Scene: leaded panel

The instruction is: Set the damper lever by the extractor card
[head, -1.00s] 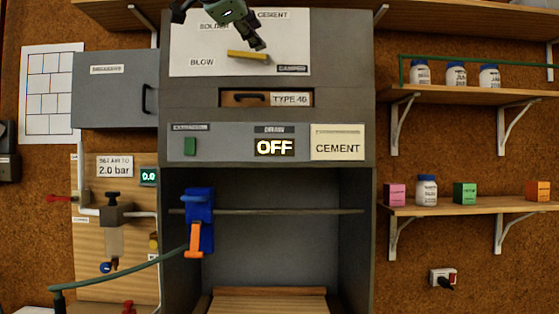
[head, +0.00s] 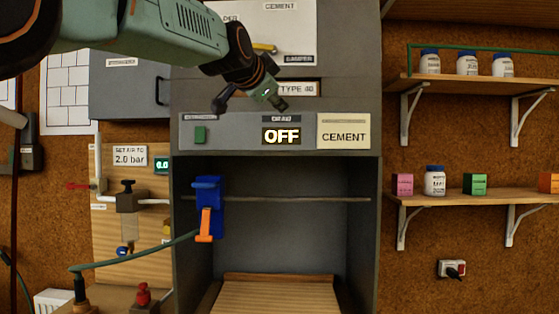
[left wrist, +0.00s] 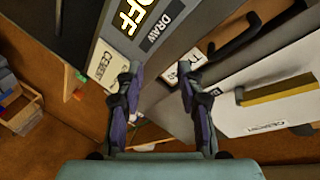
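The damper plate (head: 300,35) is white, with a yellow lever (head: 264,48) that my arm partly covers. The words CEMENT and DAMPER show on it. In the left wrist view the lever (left wrist: 280,90) lies across the plate (left wrist: 260,112), to the right of my fingers. The extractor card (head: 343,132) reads CEMENT and sits at the right of the control panel; it also shows in the left wrist view (left wrist: 106,68). My left gripper (head: 252,104) is open and empty in front of the hood, below the plate and left of the card. My right gripper is not in view.
The draw display (head: 281,136) reads OFF, beside a green switch (head: 200,135). A drawer handle (left wrist: 237,36) juts out near my fingers. A blue clamp (head: 209,192) hangs on the rail below. Shelves with bottles (head: 430,62) stand at the right.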

